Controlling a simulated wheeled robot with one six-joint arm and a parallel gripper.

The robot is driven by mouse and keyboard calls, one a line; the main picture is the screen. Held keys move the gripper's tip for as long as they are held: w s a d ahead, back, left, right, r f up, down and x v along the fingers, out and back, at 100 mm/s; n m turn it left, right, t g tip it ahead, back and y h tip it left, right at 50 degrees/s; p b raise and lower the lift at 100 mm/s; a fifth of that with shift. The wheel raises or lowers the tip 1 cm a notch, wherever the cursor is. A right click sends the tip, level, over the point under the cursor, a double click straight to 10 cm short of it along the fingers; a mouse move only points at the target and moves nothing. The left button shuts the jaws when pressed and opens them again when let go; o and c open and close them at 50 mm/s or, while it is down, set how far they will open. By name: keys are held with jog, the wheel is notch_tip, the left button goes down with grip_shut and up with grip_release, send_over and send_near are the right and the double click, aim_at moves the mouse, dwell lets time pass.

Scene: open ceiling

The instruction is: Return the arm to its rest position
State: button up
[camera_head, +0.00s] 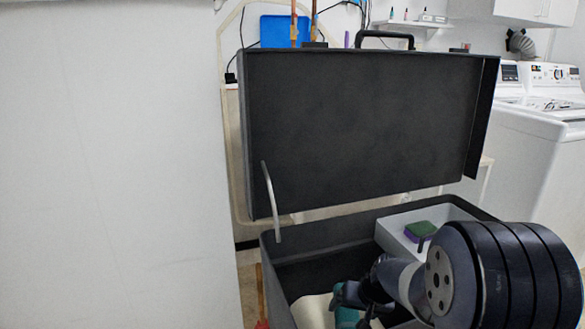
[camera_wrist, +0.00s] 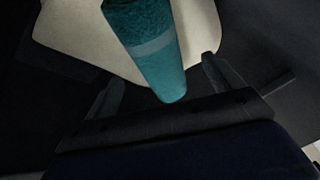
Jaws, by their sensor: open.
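My arm reaches over the front right of an open dark toolbox (camera_head: 350,228) in the head view. My gripper (camera_wrist: 163,72) is open in the wrist view, with one finger on each side of a teal cylinder (camera_wrist: 150,55). There are visible gaps between the fingers and the cylinder. The cylinder lies on or over a cream-coloured piece (camera_wrist: 75,28) in the dark box. In the head view the gripper is low inside the box and partly hidden by my arm, with a bit of teal beside it.
The box's raised lid (camera_head: 360,130) stands behind my arm, with a metal stay (camera_head: 270,195) at its left. A light grey tray (camera_head: 393,238) inside holds a green and purple sponge (camera_head: 420,231). A white wall (camera_head: 110,165) is at left, a white washer (camera_head: 540,125) at right.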

aim_at(352, 315)
jog(key=b+x, duration=0.1)
jog(key=x, duration=0.2)
jog(key=shift+s+d+f+b, duration=0.1)
jog(key=shift+f+b, duration=0.25)
jog(key=shift+f, duration=0.05)
jog(key=shift+r+p, duration=0.45)
jog(key=shift+f, duration=0.1)
